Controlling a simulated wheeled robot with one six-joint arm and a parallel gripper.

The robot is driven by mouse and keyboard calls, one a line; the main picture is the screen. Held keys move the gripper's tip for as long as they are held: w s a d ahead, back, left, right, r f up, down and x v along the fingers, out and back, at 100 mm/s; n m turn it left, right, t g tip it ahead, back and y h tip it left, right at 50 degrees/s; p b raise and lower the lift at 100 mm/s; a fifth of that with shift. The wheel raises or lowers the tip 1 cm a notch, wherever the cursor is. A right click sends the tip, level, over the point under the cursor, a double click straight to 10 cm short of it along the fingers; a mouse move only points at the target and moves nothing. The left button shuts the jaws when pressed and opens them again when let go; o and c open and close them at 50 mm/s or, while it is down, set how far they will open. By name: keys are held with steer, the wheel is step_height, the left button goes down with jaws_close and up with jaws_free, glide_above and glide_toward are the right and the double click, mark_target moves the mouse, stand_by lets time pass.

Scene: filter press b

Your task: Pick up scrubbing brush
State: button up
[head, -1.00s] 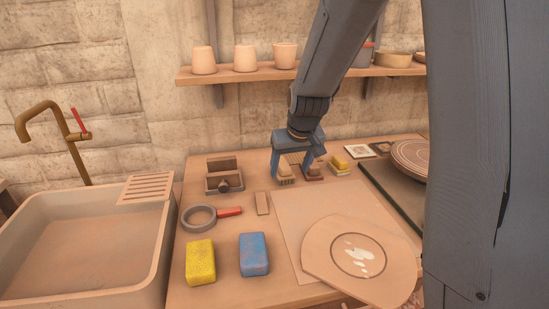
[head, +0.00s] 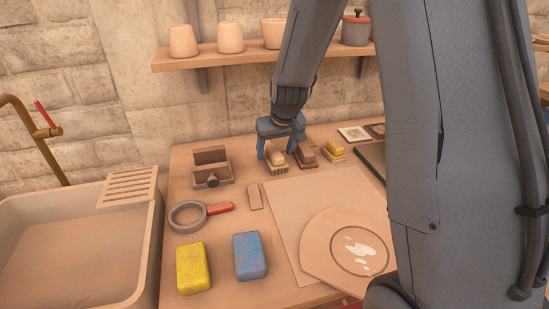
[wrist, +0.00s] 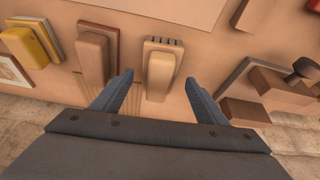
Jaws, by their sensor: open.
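The brush with a light wooden back and pale bristles (head: 277,162), which looks like the scrubbing brush, lies near the back of the table. It also shows in the wrist view (wrist: 161,68), lying between and beyond the fingertips. My gripper (head: 279,152) is open and points down at this brush, one finger on each side of it. In the wrist view my gripper (wrist: 161,80) shows clear gaps between both fingers and the brush. Whether the fingertips reach down beside it is hard to tell.
A darker brown brush (head: 305,154) lies close on the right, then a yellow-topped block (head: 333,151). A wooden box with a knob (head: 211,170) is left. Yellow (head: 193,268) and blue (head: 250,256) sponges lie in front. A shelf (head: 225,57) hangs above.

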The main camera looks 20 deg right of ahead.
mark_target(275, 150)
steer(key=shift+x, duration=1.3)
steer(key=shift+d, duration=0.1)
steer(key=c, duration=1.2)
step_height(275, 150, up, 10)
steer(key=shift+r+b, duration=0.1)
steer(key=shift+b, duration=0.55)
steer(key=o, duration=0.5)
steer(key=c, duration=0.3)
